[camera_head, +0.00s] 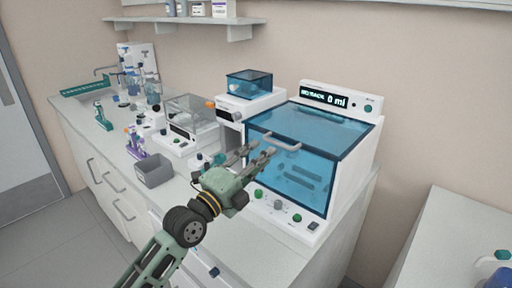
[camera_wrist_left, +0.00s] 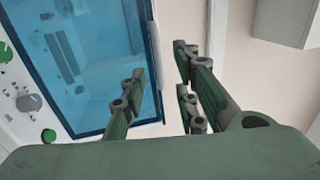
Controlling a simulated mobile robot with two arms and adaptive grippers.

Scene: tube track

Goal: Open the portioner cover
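The portioner (camera_head: 345,150) is a white machine with a display reading 0 ml. Its see-through blue cover (camera_head: 318,133) is closed across the front and has a pale bar handle (camera_head: 282,141) near its upper left. The cover also shows at the left of the left wrist view (camera_wrist_left: 90,50). My left gripper (camera_head: 257,154) is in front of the cover, just left of and below the handle. Its fingers are spread apart and hold nothing that I can see. Whether a finger touches the handle cannot be told. My right gripper is not in view.
A smaller device with a blue lid (camera_head: 249,84) stands behind, left of the portioner. A balance-like device (camera_head: 188,122), a grey bin (camera_head: 154,170) and a purple-and-white item (camera_head: 137,140) stand further left. Knobs (camera_head: 278,205) line the portioner's front base.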

